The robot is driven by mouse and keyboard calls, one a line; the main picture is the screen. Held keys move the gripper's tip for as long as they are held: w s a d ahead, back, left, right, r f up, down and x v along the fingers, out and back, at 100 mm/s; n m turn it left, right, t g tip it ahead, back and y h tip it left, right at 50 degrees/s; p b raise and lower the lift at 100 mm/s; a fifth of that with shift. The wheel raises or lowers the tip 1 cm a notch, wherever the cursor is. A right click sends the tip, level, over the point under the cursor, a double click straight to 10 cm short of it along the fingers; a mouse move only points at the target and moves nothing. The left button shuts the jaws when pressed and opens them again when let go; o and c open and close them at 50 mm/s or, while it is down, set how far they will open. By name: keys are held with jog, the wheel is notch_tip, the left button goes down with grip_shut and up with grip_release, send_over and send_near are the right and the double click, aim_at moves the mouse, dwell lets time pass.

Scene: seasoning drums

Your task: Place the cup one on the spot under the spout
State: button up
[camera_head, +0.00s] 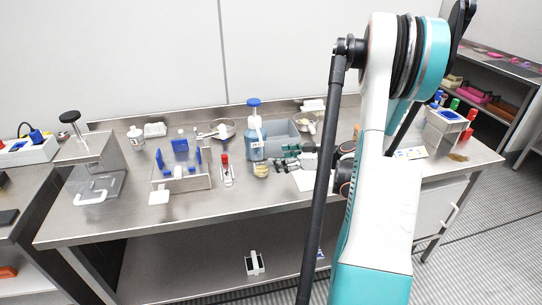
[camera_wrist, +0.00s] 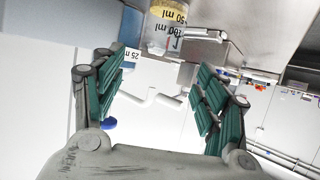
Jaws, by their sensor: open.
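A small clear cup (camera_head: 261,171) with a yellowish base stands on the steel bench, in front of a blue pump bottle (camera_head: 254,147). In the wrist view, the cup (camera_wrist: 167,28) with black ml marks shows at the top, beyond the fingertips. The bottle's white spout (camera_head: 257,126) and blue cap are above the cup's level; the spout also shows in the wrist view (camera_wrist: 150,98). My gripper (camera_head: 284,157) is to the right of the cup and bottle. In the wrist view its green fingers (camera_wrist: 160,62) are spread with nothing held between them.
A grey bin (camera_head: 282,136) stands behind my gripper. A clear rack with blue parts (camera_head: 181,182) and a red-capped tube (camera_head: 226,172) are left of the cup. The bench front (camera_head: 240,208) is clear.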

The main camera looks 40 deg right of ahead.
jog(key=shift+v, duration=1.15)
